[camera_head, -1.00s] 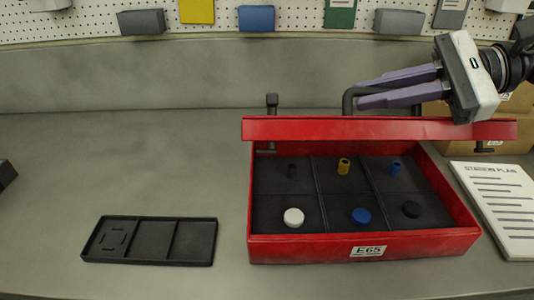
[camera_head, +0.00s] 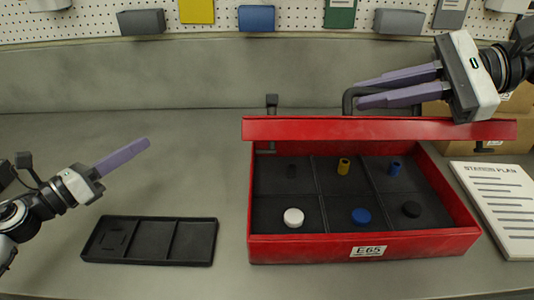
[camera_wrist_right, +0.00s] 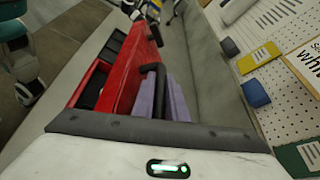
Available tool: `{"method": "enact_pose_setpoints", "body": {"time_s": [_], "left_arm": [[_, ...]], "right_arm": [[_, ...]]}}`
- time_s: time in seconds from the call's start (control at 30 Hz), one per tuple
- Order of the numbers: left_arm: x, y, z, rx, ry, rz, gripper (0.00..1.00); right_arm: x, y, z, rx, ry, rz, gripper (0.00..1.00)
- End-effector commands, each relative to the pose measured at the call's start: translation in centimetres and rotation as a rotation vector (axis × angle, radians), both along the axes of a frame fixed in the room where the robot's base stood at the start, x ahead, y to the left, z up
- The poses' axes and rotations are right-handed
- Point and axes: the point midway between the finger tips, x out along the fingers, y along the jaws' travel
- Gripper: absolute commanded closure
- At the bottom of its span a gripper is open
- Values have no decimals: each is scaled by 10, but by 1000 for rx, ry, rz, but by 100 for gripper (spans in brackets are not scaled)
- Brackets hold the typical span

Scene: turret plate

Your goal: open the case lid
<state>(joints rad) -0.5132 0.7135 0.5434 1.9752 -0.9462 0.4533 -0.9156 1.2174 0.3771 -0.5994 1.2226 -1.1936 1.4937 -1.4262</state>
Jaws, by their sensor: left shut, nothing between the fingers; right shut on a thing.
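The red case (camera_head: 270,246) stands on the bench, and its lid (camera_head: 380,129) is raised along the back, seen nearly edge-on. The case interior is open to view. A dark bar handle (camera_head: 347,101) sits on the lid's far side; it also shows in the right wrist view (camera_wrist_right: 159,82), against the purple fingers. My right gripper (camera_head: 360,91) is shut on the handle behind the lid. The exact contact is partly hidden. My left gripper (camera_head: 143,146) is shut and empty, above the bench at left, clear of the case.
In the case, white (camera_head: 293,217), blue (camera_head: 361,216) and black (camera_head: 411,209) round pieces lie in front, with small cylinders behind. A black tray (camera_head: 98,255) lies left of the case. A plan sheet (camera_head: 498,195) and cardboard boxes (camera_head: 515,138) are at right. The back-left bench is clear.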

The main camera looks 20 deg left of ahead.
Motion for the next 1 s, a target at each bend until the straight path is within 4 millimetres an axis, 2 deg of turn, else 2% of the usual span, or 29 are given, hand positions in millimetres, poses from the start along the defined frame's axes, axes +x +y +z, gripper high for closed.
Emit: {"method": "enact_pose_setpoints", "body": {"time_s": [0.03, 0.1, 0.2, 0.3, 0.4, 0.53, 0.67, 1.0], "left_arm": [[-8, -43, 3, -47, 7, -122, 100], [-26, -96, 9, -110, 19, -287, 100], [-56, -156, 20, -187, 29, -491, 100], [-85, -196, 31, -244, 34, -646, 100], [-106, -218, 39, -279, 36, -745, 100], [-116, -232, 44, -297, 36, -800, 100], [-110, -246, 48, -297, 36, -806, 100], [-82, -301, 61, -294, 33, -802, 100]], "right_arm": [[0, 0, 2, 5, -1, -2, 100], [0, 0, 2, 5, -1, -2, 100], [0, 0, 2, 5, -1, -2, 100], [0, 0, 2, 5, -1, -2, 100], [0, 0, 2, 5, -1, -2, 100], [0, 0, 2, 5, -1, -2, 100], [0, 0, 2, 5, -1, -2, 100], [1, 0, 2, 4, -1, -2, 100]]}}
